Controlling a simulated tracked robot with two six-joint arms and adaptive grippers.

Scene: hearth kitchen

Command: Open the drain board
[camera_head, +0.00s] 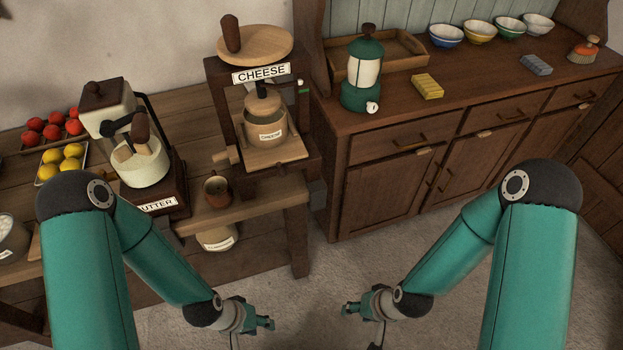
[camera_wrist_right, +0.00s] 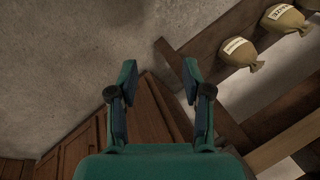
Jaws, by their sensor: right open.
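The cheese press (camera_head: 262,75), labelled CHEESE, stands at the right end of the wooden bench. A pale wooden board (camera_head: 285,153), apparently the drain board, lies flat under its cheese tub (camera_head: 266,122). A wooden knob or handle (camera_head: 221,157) sticks out at the board's left. I cannot tell how far the board is out. My left gripper (camera_head: 268,322) is low over the floor in front of the bench, well apart from the press; its jaws are too small to read. My right gripper (camera_head: 347,309) is also low over the floor; the right wrist view shows it open and empty (camera_wrist_right: 160,80).
The butter churn (camera_head: 139,160) and a brown mug (camera_head: 217,190) stand left of the press. A green lantern (camera_head: 362,75) and yellow sponge (camera_head: 428,86) are on the right cabinet (camera_head: 400,120). Sacks (camera_wrist_right: 238,52) show in the right wrist view. The floor (camera_head: 330,270) ahead is clear.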

